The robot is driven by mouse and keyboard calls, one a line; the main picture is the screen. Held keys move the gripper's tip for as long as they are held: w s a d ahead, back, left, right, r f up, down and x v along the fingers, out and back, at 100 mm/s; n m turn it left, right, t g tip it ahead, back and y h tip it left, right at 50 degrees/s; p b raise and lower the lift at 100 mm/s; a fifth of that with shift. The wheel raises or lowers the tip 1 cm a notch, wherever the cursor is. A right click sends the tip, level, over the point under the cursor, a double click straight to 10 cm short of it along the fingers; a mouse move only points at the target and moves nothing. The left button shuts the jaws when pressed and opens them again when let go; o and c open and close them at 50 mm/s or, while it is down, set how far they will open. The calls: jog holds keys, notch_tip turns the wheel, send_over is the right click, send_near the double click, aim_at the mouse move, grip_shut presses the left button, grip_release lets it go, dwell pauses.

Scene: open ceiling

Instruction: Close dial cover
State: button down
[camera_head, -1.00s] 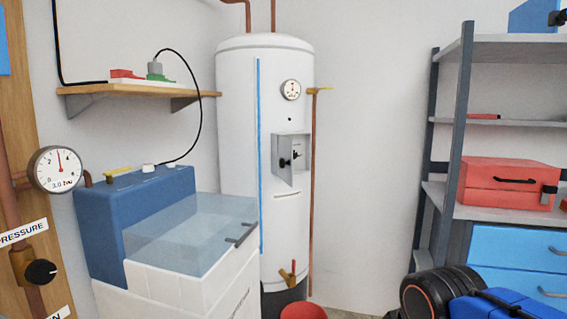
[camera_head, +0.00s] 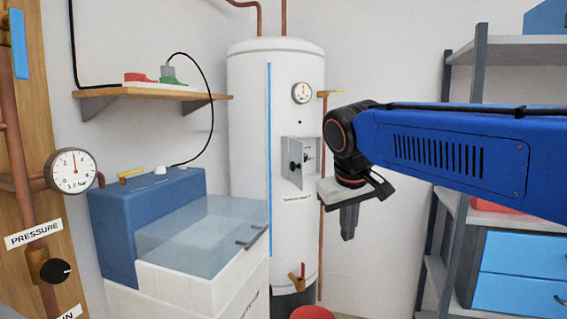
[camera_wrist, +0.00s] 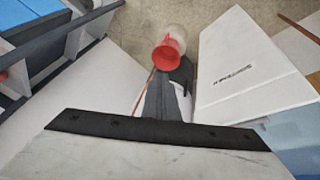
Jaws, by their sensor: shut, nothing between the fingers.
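The white water heater tank (camera_head: 248,120) stands at the centre of the head view. A small grey control box (camera_head: 310,150) is mounted on its front. In the wrist view my gripper (camera_wrist: 160,80) points toward the floor; the dial cover cannot be made out there.
A blue and white unit (camera_head: 150,205) with a clear lid stands left of the tank. A copper pipe (camera_head: 323,120) runs upright at the tank's right side. A red bucket (camera_head: 312,313) is on the floor. A shelf rack (camera_head: 476,70) stands at the right.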

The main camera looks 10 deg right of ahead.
jog(key=w+a+r+m+h, duration=0.1)
jog(key=w+a+r+h, duration=0.1)
jog(key=w+a+r, duration=0.8)
jog(key=w+a+r+h, duration=0.1)
jog(key=w+a+r, duration=0.7)
jog(key=w, duration=0.5)
jog(key=w+d+f, duration=0.4)
jog(key=d+f, duration=0.3)
jog(key=d, duration=0.1)
jog(key=shift+d+f+t, duration=0.25)
jog(key=shift+f+t, duration=0.05)
